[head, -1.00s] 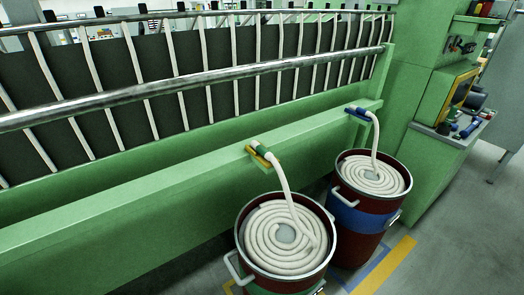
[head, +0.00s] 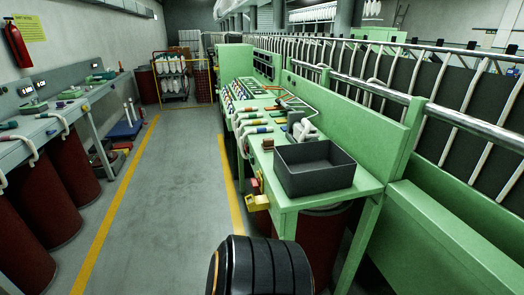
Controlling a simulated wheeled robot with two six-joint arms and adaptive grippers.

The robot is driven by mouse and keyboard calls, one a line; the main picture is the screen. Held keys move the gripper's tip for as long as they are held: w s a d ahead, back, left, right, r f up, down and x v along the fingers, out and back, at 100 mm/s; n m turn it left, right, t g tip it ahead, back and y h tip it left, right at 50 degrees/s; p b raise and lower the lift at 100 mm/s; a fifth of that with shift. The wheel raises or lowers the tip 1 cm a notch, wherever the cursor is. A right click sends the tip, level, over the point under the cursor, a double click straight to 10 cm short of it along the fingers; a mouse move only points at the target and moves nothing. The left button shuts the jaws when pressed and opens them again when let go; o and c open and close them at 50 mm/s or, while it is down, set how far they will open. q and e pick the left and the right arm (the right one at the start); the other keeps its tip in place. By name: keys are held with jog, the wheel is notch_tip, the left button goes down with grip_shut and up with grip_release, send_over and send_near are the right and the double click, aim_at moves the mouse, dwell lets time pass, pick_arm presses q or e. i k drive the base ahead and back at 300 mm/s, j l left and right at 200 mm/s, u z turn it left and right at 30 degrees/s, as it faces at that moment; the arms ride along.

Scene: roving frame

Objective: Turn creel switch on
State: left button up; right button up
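The green creel machine (head: 445,235) runs along the right side, with metal rails and pale strands over dark panels. A green bench (head: 345,182) stands at its near end. A small yellow fitting (head: 257,202) with red parts is on the bench's aisle side. I cannot tell whether this is the creel switch, or what position any switch is in. Neither of my grippers is in view.
A dark grey open bin (head: 315,178) sits on the bench, with pale bobbins (head: 302,130) behind it. The grey aisle (head: 165,200) between yellow lines is clear. A workbench with dark red drums (head: 40,212) lines the left. A trolley (head: 172,88) stands at the far end.

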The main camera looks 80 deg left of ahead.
aim_at(255, 182)
jog(key=u, duration=2.75)
jog(key=i+j+z, duration=0.15)
jog(key=j+z, duration=0.15)
jog(key=z, duration=0.15)
jog(key=i+j+z, duration=0.1)
jog(key=j+z, duration=0.2)
jog(key=z, duration=0.2)
